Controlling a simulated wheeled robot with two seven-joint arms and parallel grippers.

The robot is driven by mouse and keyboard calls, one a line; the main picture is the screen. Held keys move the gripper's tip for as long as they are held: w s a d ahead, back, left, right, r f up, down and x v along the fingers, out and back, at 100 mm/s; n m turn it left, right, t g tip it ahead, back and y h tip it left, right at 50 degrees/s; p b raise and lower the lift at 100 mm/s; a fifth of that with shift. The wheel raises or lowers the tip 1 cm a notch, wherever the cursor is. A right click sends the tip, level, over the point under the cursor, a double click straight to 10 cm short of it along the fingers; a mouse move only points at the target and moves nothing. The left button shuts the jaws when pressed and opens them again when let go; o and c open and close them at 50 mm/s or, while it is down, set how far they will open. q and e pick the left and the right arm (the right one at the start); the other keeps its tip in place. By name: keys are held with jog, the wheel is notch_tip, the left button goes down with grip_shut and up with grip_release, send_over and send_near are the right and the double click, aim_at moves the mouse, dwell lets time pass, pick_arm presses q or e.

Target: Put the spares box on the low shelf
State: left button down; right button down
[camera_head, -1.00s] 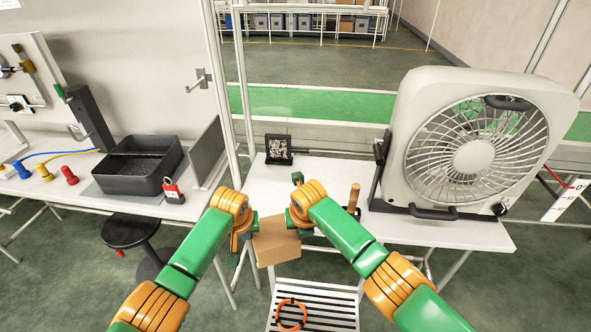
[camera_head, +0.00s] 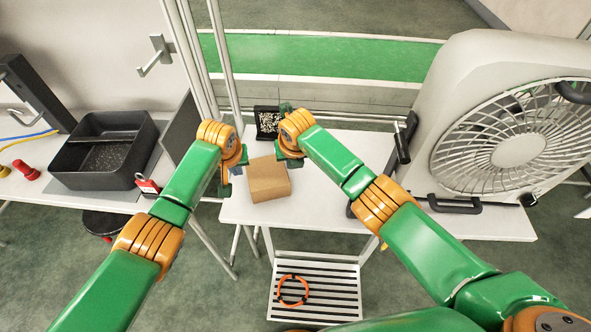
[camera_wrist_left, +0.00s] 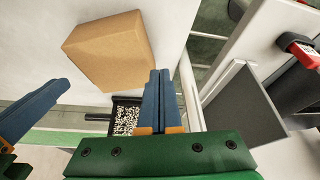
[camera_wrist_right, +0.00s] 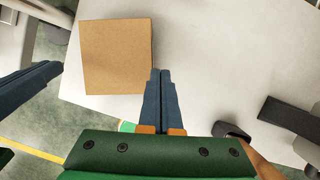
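The spares box, a plain brown cardboard box (camera_head: 268,181), is at the left part of the white table, near its front edge. It also shows in the left wrist view (camera_wrist_left: 110,48) and the right wrist view (camera_wrist_right: 116,57). My left gripper (camera_wrist_left: 158,82) has its blue fingers together, beside the box, with nothing visible between them. My right gripper (camera_wrist_right: 161,82) also has its fingers together and empty, at the box's other side. I cannot tell whether the fingers touch the box. The slatted low shelf (camera_head: 340,308) is below the table front.
An orange ring (camera_head: 294,290) lies on the low shelf. A small black tray of pellets (camera_head: 267,121) stands behind the box. A large fan (camera_head: 470,90) fills the table's right. A dark bin (camera_head: 100,178) and red padlock (camera_head: 147,184) are on the left bench.

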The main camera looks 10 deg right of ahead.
pick_arm(q)
jog(key=shift+s+a+r, duration=0.1)
jog(key=shift+s+a, duration=0.1)
jog(key=shift+a, duration=0.1)
jog(key=c, duration=1.3)
grip_release()
jog(key=shift+w+a, duration=0.1)
jog(key=shift+a, duration=0.25)
jog(key=shift+c, duration=0.2)
jog(key=shift+o, duration=1.1)
jog(key=shift+w+a+f, duration=0.15)
jog(key=shift+w+f, duration=0.1)
jog(key=shift+w, duration=0.05)
pick_arm(e)
jog(key=shift+w+d+f, duration=0.15)
jog(key=shift+w+d, duration=0.1)
jog(key=shift+d, duration=0.2)
jog(key=shift+w+d+f, duration=0.1)
jog(key=shift+w+d, duration=0.1)
jog(key=shift+d, duration=0.25)
jog(key=c, duration=1.1)
grip_release()
jog(key=shift+s+r, duration=0.15)
jog(key=shift+s, duration=0.1)
pick_arm(q)
jog(key=shift+r, duration=0.1)
